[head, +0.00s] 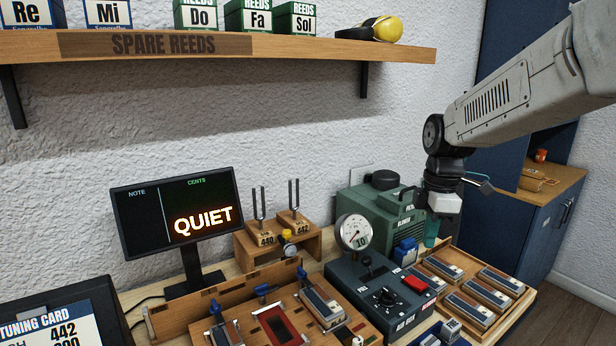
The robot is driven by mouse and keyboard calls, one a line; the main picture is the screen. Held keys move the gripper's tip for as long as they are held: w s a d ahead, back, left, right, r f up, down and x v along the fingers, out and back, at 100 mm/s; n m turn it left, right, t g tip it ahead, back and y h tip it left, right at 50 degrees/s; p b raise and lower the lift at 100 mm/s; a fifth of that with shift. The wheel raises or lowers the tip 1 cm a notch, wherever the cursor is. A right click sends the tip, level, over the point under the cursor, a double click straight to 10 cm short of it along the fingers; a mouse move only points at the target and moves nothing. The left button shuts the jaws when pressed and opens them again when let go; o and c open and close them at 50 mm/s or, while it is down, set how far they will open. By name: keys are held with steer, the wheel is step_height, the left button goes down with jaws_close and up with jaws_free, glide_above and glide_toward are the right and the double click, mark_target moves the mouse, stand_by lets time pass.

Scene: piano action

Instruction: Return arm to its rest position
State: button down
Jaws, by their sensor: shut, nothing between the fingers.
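My arm reaches in from the upper right in the head view. My gripper (432,232) hangs at the arm's end, pointing down, beside the green machine and above the back of the wooden reed tray (527,305). Its fingers look close together, with nothing seen between them. The tips are small and partly lost against the things behind them.
A green machine (372,212) and a dark control box with a gauge (355,232) stand close to my gripper. A monitor (176,215) reads QUIET. Tuning forks (293,205) stand upright in a wooden block. A shelf (300,46) with reed boxes spans the wall above.

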steer(key=s+r+m+t, duration=0.1)
steer(key=s+r+m, duration=0.1)
steer(key=s+m, duration=1.4)
steer(key=s, duration=1.3)
steer(key=shift+d+m+t, duration=0.2)
steer(key=shift+m+t, duration=0.1)
